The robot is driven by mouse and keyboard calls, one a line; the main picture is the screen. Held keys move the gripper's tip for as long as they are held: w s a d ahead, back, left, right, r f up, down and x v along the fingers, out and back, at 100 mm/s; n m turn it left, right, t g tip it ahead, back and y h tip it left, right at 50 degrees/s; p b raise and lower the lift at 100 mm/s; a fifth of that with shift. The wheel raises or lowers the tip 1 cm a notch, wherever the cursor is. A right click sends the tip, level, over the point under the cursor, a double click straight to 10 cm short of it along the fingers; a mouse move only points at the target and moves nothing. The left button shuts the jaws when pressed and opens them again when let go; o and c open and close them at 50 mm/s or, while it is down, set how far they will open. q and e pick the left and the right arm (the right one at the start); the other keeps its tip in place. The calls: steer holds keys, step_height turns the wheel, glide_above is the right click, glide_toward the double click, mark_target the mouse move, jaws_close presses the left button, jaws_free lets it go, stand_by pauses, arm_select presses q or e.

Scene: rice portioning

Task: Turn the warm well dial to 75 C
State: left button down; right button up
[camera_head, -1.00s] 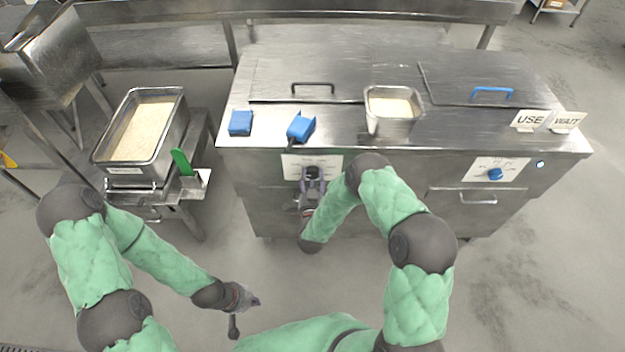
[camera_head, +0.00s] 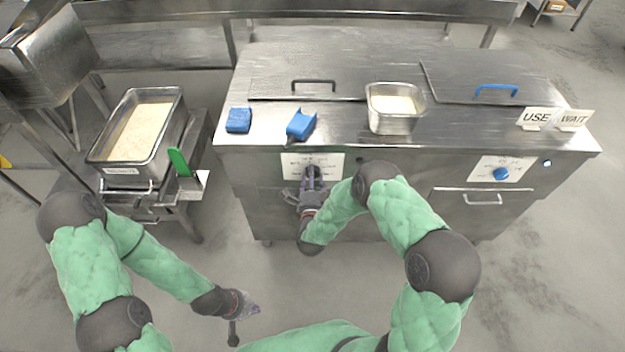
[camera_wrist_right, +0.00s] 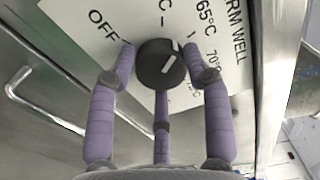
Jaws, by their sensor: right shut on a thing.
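The warm well dial (camera_wrist_right: 161,64) is a round black knob with a white pointer mark, on a white label plate (camera_wrist_right: 95,32) on the steel counter front. OFF, 65 and 70 and the words WARM WELL are readable in part; no 75 mark can be made out. The pointer slants up and to the right in the right wrist view. My right gripper (camera_wrist_right: 158,55) is shut on the dial, with its purple fingers around it; it also shows at the left plate in the head view (camera_head: 313,175). My left gripper (camera_head: 250,308) hangs low over the floor, away from the counter; its jaws are unclear.
A blue-knobbed panel (camera_head: 502,174) is on the counter's right. On top stand a small rice pan (camera_head: 394,122), two blue items (camera_head: 239,120) and USE and WAIT signs (camera_head: 535,117). A large rice pan (camera_head: 122,172) and green handle (camera_head: 179,162) are at left. A steel handle (camera_wrist_right: 40,104) lies near my right fingers.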

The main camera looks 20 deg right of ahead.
steer(key=m+b, duration=0.1)
steer(key=m, duration=0.6)
steer(key=m+b, duration=0.2)
steer(key=m, duration=0.5)
steer(key=m+b, duration=0.2)
steer(key=m, duration=0.5)
steer(key=shift+w+d+r, duration=0.1)
steer(key=shift+r, duration=0.3)
steer(key=shift+m, duration=0.3)
steer(key=o, duration=1.1)
steer(key=shift+o, duration=0.2)
steer(key=shift+f, duration=0.1)
steer(key=v, duration=0.7)
steer(key=shift+s, duration=0.3)
